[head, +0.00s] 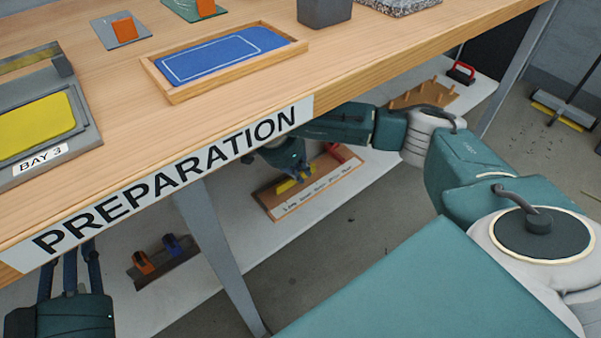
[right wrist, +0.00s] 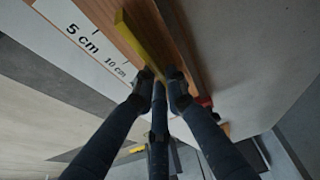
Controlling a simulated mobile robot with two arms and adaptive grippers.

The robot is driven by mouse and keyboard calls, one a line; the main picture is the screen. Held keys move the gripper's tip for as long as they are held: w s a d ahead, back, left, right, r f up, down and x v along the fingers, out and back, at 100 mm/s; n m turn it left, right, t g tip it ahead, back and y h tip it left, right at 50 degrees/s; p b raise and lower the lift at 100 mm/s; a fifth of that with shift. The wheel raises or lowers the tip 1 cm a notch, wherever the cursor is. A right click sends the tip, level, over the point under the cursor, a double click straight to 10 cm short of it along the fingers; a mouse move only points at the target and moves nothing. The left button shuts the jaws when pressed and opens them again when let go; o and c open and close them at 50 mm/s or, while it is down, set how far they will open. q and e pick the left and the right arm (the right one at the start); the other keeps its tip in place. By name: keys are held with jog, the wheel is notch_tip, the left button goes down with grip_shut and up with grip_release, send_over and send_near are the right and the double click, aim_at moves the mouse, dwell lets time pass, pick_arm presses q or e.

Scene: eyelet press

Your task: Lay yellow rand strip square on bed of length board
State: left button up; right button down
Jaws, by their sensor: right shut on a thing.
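The yellow rand strip (right wrist: 139,43) is held at one end between the fingertips of my right gripper (right wrist: 160,85). In the head view the strip (head: 286,186) shows beside the right gripper (head: 297,174), over the length board (head: 312,197) on the lower shelf. The board's white scale, marked 5 cm and 10 cm (right wrist: 82,42), lies beside the strip in the right wrist view. The strip runs roughly along the wooden board there. I cannot tell whether it touches the bed. A red part (head: 343,153) is at the board's far end. My left gripper (head: 68,262) is under the table edge at lower left, fingertips hidden.
The worktop edge with the PREPARATION sign (head: 170,185) overhangs the shelf. A table leg (head: 225,260) stands left of the board. A tool with orange and blue grips (head: 163,257) and a wooden peg rack (head: 424,96) lie on the shelf. The blue tray (head: 222,58) is above.

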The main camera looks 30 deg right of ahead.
aim_at(292, 180)
pick_arm(q)
jog(key=shift+r, duration=0.3)
pick_arm(e)
jog(key=shift+f, duration=0.1)
jog(key=c, duration=1.8)
grip_release()
pick_arm(q)
jog(key=shift+r, duration=0.1)
pick_arm(e)
jog(key=shift+o, duration=0.2)
